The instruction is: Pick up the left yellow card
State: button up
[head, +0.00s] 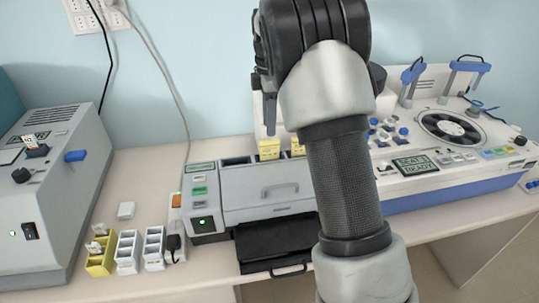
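The left yellow card (269,149) stands upright at the back of the grey stainer machine, with only its upper part showing. A second yellow card (297,147) is to its right, partly hidden by my arm. My gripper (271,128) points down just above the left yellow card. One dark finger shows clearly and the rest is hidden behind my wrist, so I cannot tell how far it is open or whether it touches the card.
The grey machine (262,190) has a green-lit panel and a black tray pulled out in front. Small racks, one yellow (101,262) and two white, stand left. A large grey device (62,200) is at far left. A white centrifuge-like machine (440,165) is right.

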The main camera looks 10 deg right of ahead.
aim_at(270, 144)
notch_tip(270, 144, down, 8)
jog(key=shift+w+f+p, duration=0.1)
jog(key=shift+p, duration=0.35)
grip_shut()
